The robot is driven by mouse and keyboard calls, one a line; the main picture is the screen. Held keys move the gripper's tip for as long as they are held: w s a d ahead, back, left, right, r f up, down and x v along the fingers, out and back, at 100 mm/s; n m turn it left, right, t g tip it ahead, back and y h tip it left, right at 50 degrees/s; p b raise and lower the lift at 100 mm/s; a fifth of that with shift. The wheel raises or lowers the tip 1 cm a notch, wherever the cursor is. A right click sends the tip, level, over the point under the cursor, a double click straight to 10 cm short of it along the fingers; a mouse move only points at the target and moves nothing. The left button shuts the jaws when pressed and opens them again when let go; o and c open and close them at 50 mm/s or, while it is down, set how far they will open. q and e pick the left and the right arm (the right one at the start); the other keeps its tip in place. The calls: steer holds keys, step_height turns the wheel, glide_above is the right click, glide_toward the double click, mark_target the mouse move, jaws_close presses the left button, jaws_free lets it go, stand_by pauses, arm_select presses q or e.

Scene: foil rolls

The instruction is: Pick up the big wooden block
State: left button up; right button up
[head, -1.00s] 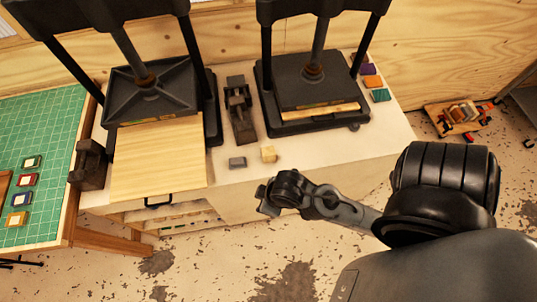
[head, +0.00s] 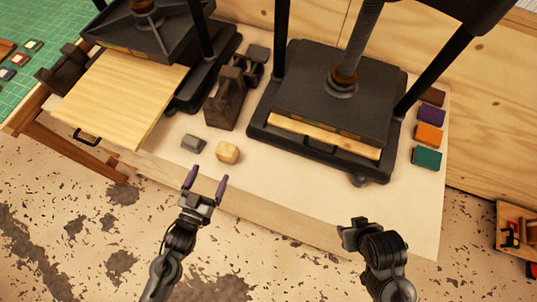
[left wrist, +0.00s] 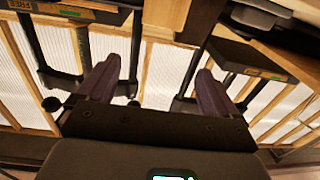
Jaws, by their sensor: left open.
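A pale wooden block (head: 228,152) sits on the light worktop (head: 300,195) near its front edge, in the head view. A small grey block (head: 193,143) lies just left of it. My left gripper (head: 206,182) is open and empty, its two purple fingers apart, short of the pale block and touching nothing that I can see. The fingers also show spread in the left wrist view (left wrist: 157,68), where I cannot make out the block. My right gripper (head: 354,234) is at the worktop's front edge, further right; its fingers do not show clearly.
Two black presses stand behind, the right press (head: 330,100) and the left press (head: 150,30). A dark stand (head: 226,100) is between them. A wooden board (head: 120,95) sticks out at left. Coloured pieces (head: 428,135) lie at right. The worktop between block and front edge is clear.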

arm_select(q)
steer(key=b, duration=0.3)
glide_toward(224, 159)
steer(key=w+d, duration=0.1)
steer(key=w, duration=0.1)
steer(key=shift+w+a+b, duration=0.3)
steer(key=shift+a+b, duration=0.05)
steer(key=shift+a, duration=0.15)
steer(key=x, duration=0.3)
steer(key=shift+w+d, duration=0.25)
steer(key=shift+d, duration=0.1)
steer(key=shift+x, duration=3.2)
steer(key=shift+d, duration=0.2)
arm_select(e)
step_height(224, 159, down, 6)
steer(key=shift+r, duration=0.2)
arm_select(q)
steer(key=shift+c, duration=0.2)
